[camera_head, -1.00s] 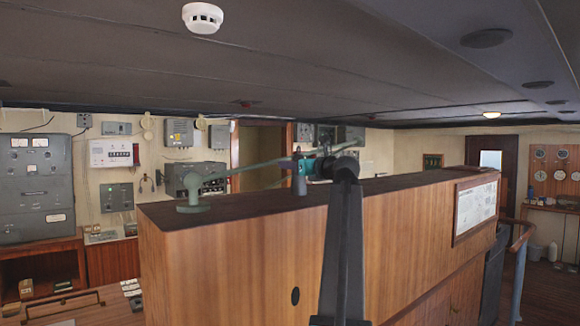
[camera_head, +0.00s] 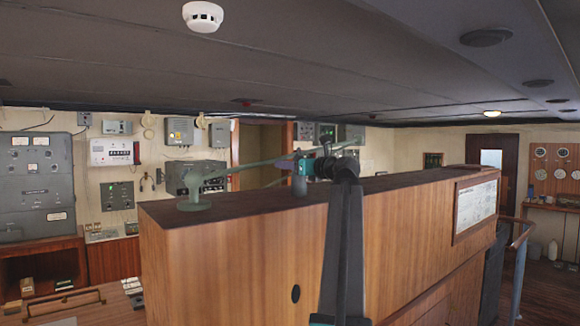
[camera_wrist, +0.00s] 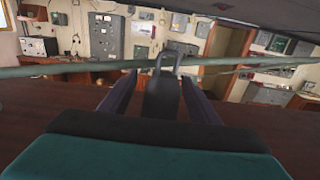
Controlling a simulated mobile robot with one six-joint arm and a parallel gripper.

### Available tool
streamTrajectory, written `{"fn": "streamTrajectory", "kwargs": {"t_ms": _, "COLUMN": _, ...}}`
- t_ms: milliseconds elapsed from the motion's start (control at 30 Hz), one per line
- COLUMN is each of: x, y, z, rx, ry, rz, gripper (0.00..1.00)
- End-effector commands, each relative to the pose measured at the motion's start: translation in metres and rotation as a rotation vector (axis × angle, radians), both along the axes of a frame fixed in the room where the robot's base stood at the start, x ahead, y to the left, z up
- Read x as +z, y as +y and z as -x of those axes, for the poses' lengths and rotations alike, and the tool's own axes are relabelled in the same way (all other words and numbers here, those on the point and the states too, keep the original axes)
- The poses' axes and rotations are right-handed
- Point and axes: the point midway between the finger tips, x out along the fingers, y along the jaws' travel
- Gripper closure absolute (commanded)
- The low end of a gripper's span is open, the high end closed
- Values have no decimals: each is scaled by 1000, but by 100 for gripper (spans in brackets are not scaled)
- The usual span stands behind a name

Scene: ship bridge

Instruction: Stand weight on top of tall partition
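The tall wooden partition (camera_head: 240,250) stands in front of me with a dark flat top. My gripper (camera_head: 284,160) is just above that top, close to a green rail; in the wrist view my gripper (camera_wrist: 160,85) points away from the camera with two dark purplish fingers spread apart. Between them is the dark grey weight (camera_wrist: 162,98), upright, with a loop at its upper end. Gaps show between the weight and both fingers. Its foot is hidden behind the gripper body, so its contact with the top is not visible. I cannot single it out in the head view.
The green rail (camera_head: 245,166) runs above the partition top, on a post with a round foot (camera_head: 194,204); in the wrist view it crosses behind the weight. The ceiling is low overhead. A framed notice (camera_head: 475,205) hangs on the partition's side. Bare top lies to the right.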

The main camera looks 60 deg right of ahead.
Motion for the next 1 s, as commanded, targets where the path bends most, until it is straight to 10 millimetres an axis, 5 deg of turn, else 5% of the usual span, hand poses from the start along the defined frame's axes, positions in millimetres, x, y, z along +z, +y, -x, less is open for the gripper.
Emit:
{"fn": "streamTrajectory", "kwargs": {"t_ms": 467, "x": -5, "y": 3, "z": 11, "rx": -1, "ry": 5, "rz": -2, "gripper": 44}}
{"fn": "streamTrajectory", "kwargs": {"t_ms": 1000, "x": -6, "y": 31, "z": 86, "rx": -3, "ry": 2, "rz": 0, "gripper": 44}}
